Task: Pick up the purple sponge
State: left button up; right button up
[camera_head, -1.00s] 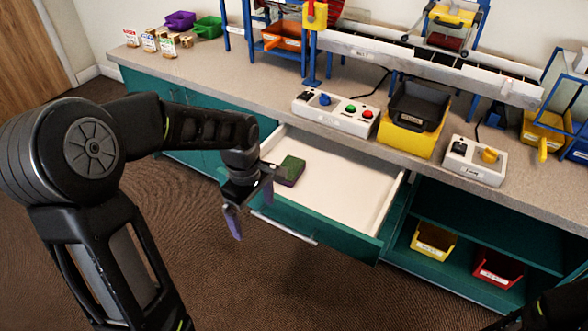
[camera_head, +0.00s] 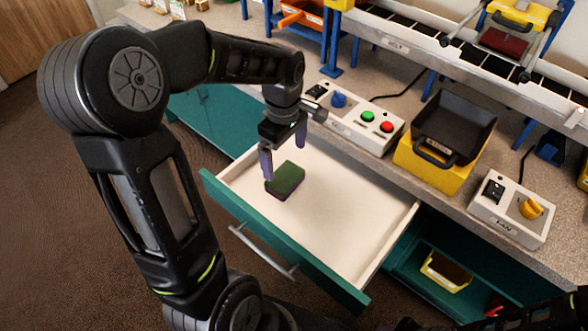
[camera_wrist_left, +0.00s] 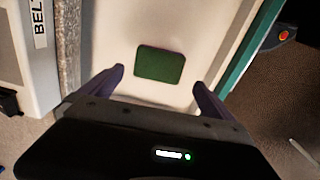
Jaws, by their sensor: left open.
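The purple sponge (camera_head: 284,181) has a green top and purple sides. It lies flat in the open drawer (camera_head: 335,215), near its left end. In the left wrist view the sponge (camera_wrist_left: 160,64) shows its green face, beyond and between the fingertips. My left gripper (camera_head: 283,157) is over the drawer with its fingers pointing down, open and empty. In the left wrist view the two purple fingers of the left gripper (camera_wrist_left: 159,78) are wide apart. The sponge is not between the finger pads. My right gripper is not clearly seen.
On the counter behind the drawer stand a control box with buttons (camera_head: 352,122), a black bin on a yellow block (camera_head: 432,165) and another switch box (camera_head: 511,207). The drawer's teal front (camera_head: 275,240) juts into the room. The rest of the drawer floor is clear.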

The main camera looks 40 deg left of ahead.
aim_at(285, 176)
pick_arm(q)
jog(key=shift+s, duration=0.1)
jog(key=shift+f, duration=1.3)
jog(key=shift+b, duration=0.3)
jog(key=f, duration=0.2)
jog(key=f+b, duration=0.1)
jog(key=f, duration=0.2)
jog(key=shift+w+a+f, duration=0.1)
jog(key=shift+w+a, duration=0.05)
jog(key=shift+w, duration=0.05)
jog(key=shift+c, duration=0.2)
jog(key=c, duration=1)
